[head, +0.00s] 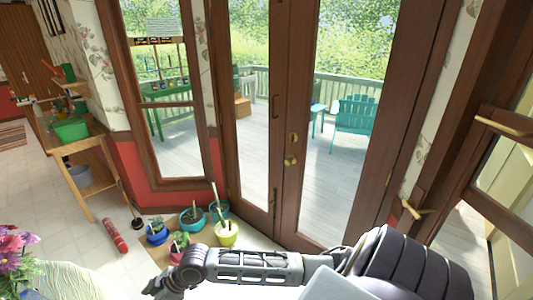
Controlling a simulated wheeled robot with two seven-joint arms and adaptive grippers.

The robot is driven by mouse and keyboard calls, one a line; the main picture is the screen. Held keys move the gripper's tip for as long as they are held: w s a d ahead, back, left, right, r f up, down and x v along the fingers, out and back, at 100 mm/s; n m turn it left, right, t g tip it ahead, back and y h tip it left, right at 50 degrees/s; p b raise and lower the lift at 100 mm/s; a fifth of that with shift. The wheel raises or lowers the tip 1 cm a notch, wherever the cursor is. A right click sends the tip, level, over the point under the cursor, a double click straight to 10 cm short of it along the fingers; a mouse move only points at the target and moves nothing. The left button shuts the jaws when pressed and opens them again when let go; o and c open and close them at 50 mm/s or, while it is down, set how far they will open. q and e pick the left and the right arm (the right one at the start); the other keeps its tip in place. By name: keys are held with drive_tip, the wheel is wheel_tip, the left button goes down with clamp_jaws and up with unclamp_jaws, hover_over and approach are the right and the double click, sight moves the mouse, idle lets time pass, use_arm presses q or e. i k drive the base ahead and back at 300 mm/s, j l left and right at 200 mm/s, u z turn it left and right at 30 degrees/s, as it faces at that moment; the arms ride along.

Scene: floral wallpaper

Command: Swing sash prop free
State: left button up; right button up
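A brass-coloured lever-like piece (411,209) sits low on the dark wooden frame at the right; I cannot tell if it is the sash prop. A second brass-coloured bar (502,127) lies along a rail of the brown sash (495,208) at the right edge, which looks swung open. My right arm comes in from the lower right and reaches across the bottom to the left. What seems to be its gripper (158,287) is at the lower left, well away from both brass pieces; its fingers are unclear. My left gripper is not in view.
Brown glazed double doors (283,130) with brass knobs stand shut ahead. Several potted plants (228,234) stand on a mat close behind my arm. A red roll-like object (115,236) lies on the floor. A wooden potting bench (92,180) and flowers (14,250) are at the left.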

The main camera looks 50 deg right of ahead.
sight(408, 203)
drive_tip(key=z, duration=2.95)
